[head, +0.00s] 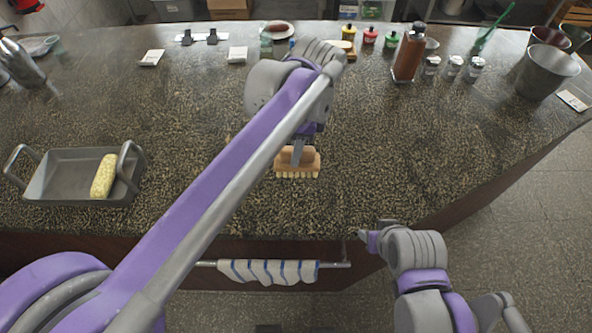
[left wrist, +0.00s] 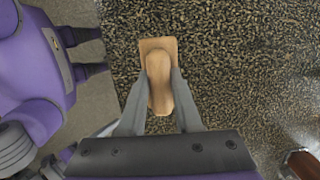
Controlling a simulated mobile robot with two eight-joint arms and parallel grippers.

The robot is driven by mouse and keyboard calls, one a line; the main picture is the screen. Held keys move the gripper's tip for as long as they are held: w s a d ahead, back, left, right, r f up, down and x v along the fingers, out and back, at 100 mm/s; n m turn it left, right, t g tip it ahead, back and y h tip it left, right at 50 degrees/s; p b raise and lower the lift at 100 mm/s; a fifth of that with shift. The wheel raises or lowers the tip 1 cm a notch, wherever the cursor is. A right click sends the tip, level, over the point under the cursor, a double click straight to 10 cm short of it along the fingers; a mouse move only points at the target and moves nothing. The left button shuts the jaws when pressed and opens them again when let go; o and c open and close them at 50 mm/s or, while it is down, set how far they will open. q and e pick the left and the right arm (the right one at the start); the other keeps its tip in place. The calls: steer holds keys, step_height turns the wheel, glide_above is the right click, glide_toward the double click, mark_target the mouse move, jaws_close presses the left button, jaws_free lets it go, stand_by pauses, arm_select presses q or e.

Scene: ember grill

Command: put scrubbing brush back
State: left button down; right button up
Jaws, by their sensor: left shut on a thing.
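The scrubbing brush (head: 298,170) has a wooden body and handle with pale bristles facing down. It is at the middle of the speckled counter, near the front edge. My left gripper (head: 297,150) points down and is shut on its handle. In the left wrist view the two grey fingers hold the brush handle (left wrist: 160,85) from both sides. I cannot tell whether the bristles touch the counter. My right gripper (head: 366,240) is off the front edge, empty. Its two dark fingers show apart in the left wrist view (left wrist: 88,53).
A grey metal tray (head: 65,197) with a yellow corn-like item stands at left. A striped towel (head: 268,271) hangs on a rail below the counter's front edge. A brown bottle (head: 408,55), shakers and a metal bucket (head: 545,72) stand at back right. The counter around the brush is clear.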

mark_target(296, 173)
arm_select(q)
steer(key=f, duration=0.4)
steer(key=shift+s+f, duration=0.1)
steer(key=shift+s, duration=0.15)
steer(key=shift+w+f, duration=0.1)
steer(key=shift+f, duration=2.1)
steer(key=shift+f, duration=0.2)
steer(key=c, duration=0.6)
jaws_free()
steer(key=shift+r, duration=0.15)
